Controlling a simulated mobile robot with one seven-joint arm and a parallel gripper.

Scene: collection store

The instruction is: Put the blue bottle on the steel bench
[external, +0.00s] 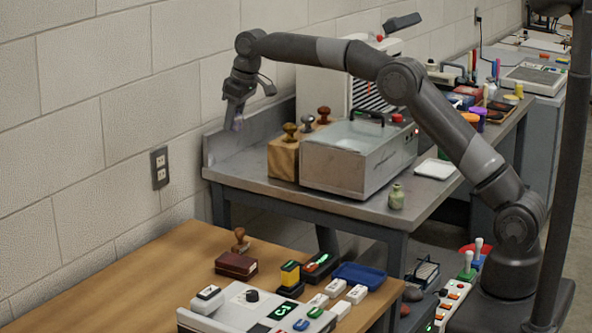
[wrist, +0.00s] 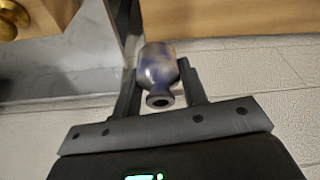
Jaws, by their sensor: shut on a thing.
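My gripper (external: 237,112) is shut on the blue bottle (wrist: 158,66), which has a mottled blue and tan body. In the wrist view the bottle sits between the two fingers (wrist: 158,80), its dark open mouth facing the camera. In the external view only a small bluish bit of the bottle (external: 238,123) shows below the fingers. The gripper is raised near the wall, at the left end of the steel bench (external: 270,193). Part of the bench also shows in the wrist view (wrist: 55,65). I see no contact between bottle and bench.
A wooden block (external: 283,158) with stamps and a grey glass-topped machine (external: 358,158) stand on the bench. A small green bottle (external: 396,197) and a white tray (external: 435,169) are at its right. A wooden table (external: 130,270) is in front. The bench's front-left strip is bare.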

